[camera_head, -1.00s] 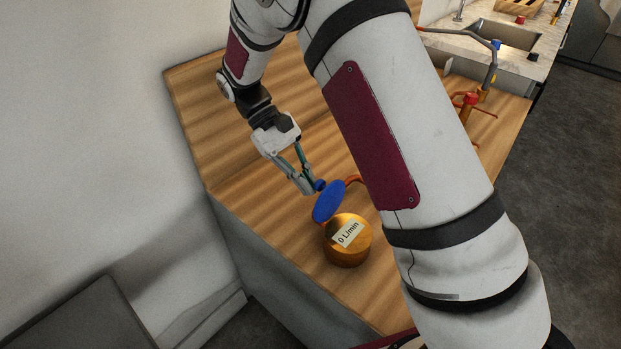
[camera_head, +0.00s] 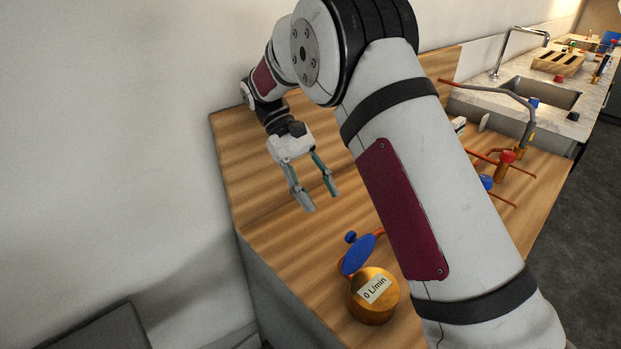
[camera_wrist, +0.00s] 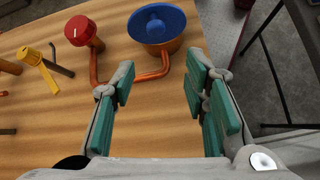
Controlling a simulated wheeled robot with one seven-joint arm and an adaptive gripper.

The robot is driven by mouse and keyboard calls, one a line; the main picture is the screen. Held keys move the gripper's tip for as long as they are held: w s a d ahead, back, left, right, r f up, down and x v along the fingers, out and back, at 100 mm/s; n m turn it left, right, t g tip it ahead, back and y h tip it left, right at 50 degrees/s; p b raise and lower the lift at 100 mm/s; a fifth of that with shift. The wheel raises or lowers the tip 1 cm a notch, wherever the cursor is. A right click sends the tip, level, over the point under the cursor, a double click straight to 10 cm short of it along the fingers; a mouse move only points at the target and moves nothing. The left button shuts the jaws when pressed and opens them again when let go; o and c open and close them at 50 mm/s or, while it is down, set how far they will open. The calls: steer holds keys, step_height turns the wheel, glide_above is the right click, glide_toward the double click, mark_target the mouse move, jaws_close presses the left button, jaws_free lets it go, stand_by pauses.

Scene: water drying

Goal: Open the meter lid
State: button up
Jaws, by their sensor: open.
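The gold meter (camera_head: 372,308) stands on the wooden counter, and its face reading "0 L/min" is uncovered. Its blue lid (camera_head: 359,254) is swung up and stands tilted at the far side of the face, with the small blue knob (camera_head: 351,237) pointing away. The lid also shows in the wrist view (camera_wrist: 168,31), hiding the face there. My gripper (camera_head: 322,202) is open and empty, above the counter and apart from the lid. In the wrist view its spread fingers (camera_wrist: 160,72) are on either side of bare wood, with the lid beyond them.
Copper pipe (camera_wrist: 125,82) runs from the meter to a red-knobbed valve (camera_wrist: 80,30). A yellow-handled fitting (camera_wrist: 38,67) lies further left in the wrist view. A sink (camera_head: 545,95) is at the back right. The wall borders the counter's left, where wood is clear.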

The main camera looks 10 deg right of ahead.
steer(key=shift+v, duration=1.7)
steer(key=shift+c, duration=0.5)
